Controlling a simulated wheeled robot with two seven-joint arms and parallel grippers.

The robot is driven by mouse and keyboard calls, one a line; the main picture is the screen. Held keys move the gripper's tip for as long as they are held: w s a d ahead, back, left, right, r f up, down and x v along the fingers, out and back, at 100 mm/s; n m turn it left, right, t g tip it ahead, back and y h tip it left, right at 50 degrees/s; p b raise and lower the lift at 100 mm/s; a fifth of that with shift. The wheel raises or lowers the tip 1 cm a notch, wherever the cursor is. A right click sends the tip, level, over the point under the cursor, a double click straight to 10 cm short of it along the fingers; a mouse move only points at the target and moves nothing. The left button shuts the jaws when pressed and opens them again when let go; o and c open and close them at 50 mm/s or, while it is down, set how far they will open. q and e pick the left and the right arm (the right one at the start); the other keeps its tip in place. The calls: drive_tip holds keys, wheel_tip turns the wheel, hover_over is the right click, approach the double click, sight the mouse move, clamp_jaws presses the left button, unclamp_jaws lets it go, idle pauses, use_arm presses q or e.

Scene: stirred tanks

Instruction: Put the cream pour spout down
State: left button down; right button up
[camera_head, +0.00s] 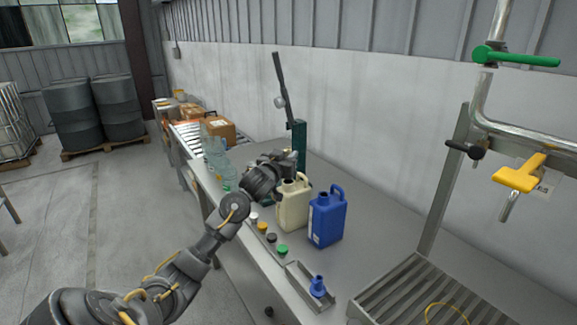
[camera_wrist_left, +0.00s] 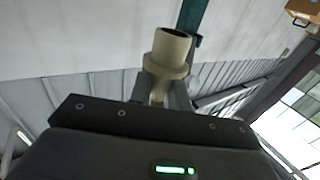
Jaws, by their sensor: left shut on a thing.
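The cream pour spout (camera_wrist_left: 171,50) shows in the left wrist view, a short tube with a flange, its open end up in the picture. My left gripper (camera_wrist_left: 158,98) is shut on its lower part. In the head view my left gripper (camera_head: 285,163) is over the bench, at the upper left of the cream canister (camera_head: 293,205); I cannot make out the spout or the fingertips there. A blue pour spout (camera_head: 318,287) stands in a shallow metal tray (camera_head: 300,284) at the bench's front edge. My right gripper is not in view.
A blue canister (camera_head: 327,220) stands right of the cream one. Several caps, including a green one (camera_head: 282,250), line the front edge. Clear bottles (camera_head: 217,155) and a green post (camera_head: 299,143) stand farther back. A slatted grate (camera_head: 410,290) is at right.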

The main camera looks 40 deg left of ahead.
use_arm(q)
drive_tip(key=shift+w+a+f, duration=0.1)
drive_tip(key=shift+w+f, duration=0.05)
drive_tip(key=shift+f, duration=0.1)
wheel_tip(320, 180, down, 3)
drive_tip(key=shift+r+p, duration=0.1)
drive_tip(key=shift+p, duration=0.6)
drive_tip(key=shift+f, duration=0.2)
drive_tip(key=shift+f, duration=0.1)
drive_tip(key=shift+f, duration=0.55)
drive_tip(key=c, duration=1.3)
unclamp_jaws()
drive_tip(key=shift+r, duration=0.1)
